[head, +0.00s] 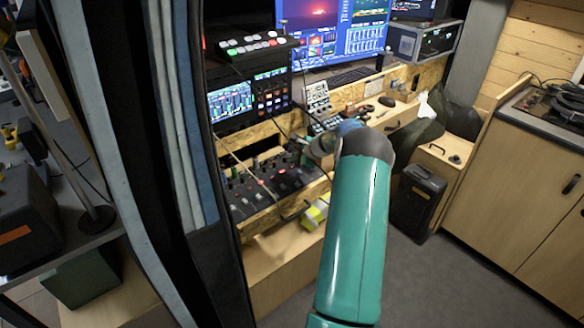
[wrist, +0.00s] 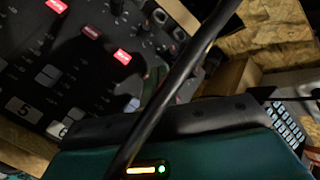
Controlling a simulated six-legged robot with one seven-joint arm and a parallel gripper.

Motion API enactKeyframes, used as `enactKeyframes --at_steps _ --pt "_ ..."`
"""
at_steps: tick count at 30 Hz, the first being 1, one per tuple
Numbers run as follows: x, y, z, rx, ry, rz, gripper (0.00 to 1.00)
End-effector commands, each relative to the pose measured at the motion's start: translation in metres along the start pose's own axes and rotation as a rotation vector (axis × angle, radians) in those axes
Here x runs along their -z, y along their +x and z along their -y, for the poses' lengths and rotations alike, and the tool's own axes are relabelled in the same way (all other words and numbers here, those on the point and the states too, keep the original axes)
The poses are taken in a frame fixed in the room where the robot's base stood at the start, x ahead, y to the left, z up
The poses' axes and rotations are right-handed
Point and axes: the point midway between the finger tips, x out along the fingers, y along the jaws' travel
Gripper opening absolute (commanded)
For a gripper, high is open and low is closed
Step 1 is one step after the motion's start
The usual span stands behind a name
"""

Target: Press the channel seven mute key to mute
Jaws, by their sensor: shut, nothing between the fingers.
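The dark mixing panel (head: 262,187) lies on the desk in the head view, with rows of knobs and a few red lights. My gripper (head: 299,142) is over its back right part, small and partly hidden by my arm; it is shut and empty. In the wrist view the panel (wrist: 75,60) shows several red-lit keys, such as one lit key (wrist: 122,56), and pale unlit keys. The channel label 5 (wrist: 24,108) is readable, and label 6 (wrist: 65,130) is partly covered. The channel seven label and its mute key cannot be made out; my gripper housing covers that side.
A black cable (wrist: 175,90) crosses the wrist view diagonally. A curtain (head: 180,130) hangs close on the left. A black case (head: 416,200) stands on the floor at right.

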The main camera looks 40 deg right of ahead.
Motion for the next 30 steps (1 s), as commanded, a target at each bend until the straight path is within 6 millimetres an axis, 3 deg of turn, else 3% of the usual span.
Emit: enactKeyframes --at_steps 30 --pt "0.0044 0.0060 -0.0043 0.000 -0.001 0.000 0.00"
